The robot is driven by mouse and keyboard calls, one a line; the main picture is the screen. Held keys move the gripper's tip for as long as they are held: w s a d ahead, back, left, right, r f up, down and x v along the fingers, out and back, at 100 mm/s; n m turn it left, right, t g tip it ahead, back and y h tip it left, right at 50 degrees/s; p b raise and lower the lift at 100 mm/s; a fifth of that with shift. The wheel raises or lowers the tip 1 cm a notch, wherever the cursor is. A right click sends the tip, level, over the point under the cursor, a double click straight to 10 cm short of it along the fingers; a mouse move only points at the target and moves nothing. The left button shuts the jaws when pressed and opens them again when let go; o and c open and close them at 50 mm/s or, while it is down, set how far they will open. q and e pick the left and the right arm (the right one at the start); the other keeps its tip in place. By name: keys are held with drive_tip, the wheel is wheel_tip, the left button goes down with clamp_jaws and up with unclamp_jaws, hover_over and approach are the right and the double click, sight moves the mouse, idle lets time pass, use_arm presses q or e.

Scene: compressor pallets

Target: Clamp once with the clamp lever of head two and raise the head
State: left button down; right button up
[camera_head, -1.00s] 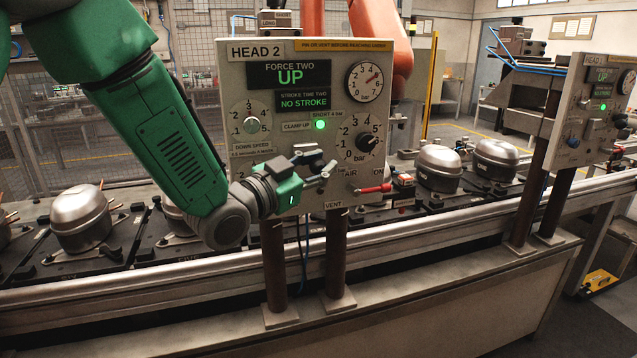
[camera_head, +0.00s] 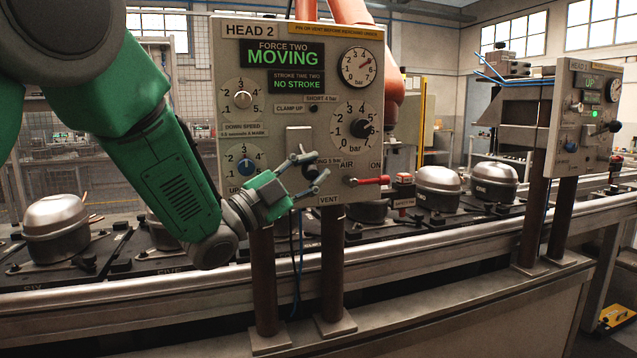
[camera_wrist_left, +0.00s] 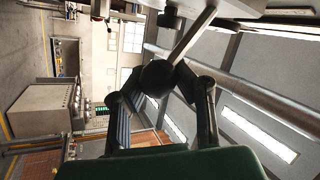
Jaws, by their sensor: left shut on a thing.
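The head two panel (camera_head: 225,60) faces me; its display (camera_head: 283,55) reads FORCE TWO MOVING, and NO STROKE stands below. The clamp-up lamp (camera_head: 314,109) is dark. My left gripper (camera_head: 312,172) is at the lower middle of the panel, in front of a pale plate (camera_head: 299,139). In the left wrist view, its fingers are closed around the black ball knob (camera_wrist_left: 157,77) of the clamp lever, whose pale rod (camera_wrist_left: 192,36) runs up and right. In the head view the gripper largely hides the lever. My right gripper is out of view.
A red air handle (camera_head: 372,181) sits right of my gripper, with dials around it. Compressors (camera_head: 438,180) stand on pallets along the conveyor behind the posts. Another head panel (camera_head: 587,100) is at the right. A metal rail (camera_head: 440,235) runs in front.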

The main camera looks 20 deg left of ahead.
use_arm(q)
drive_tip(key=shift+a+f, duration=0.15)
drive_tip(key=shift+f, duration=0.25)
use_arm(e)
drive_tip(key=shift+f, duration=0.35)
use_arm(q)
drive_tip(key=c, duration=1.2)
unclamp_jaws()
drive_tip(key=shift+a, duration=0.15)
drive_tip(key=shift+a+r, duration=0.1)
drive_tip(key=shift+a, duration=0.2)
drive_tip(key=shift+s+a, duration=0.15)
drive_tip(key=shift+s, duration=0.15)
drive_tip(key=v, duration=1.1)
drive_tip(key=shift+f, duration=0.4)
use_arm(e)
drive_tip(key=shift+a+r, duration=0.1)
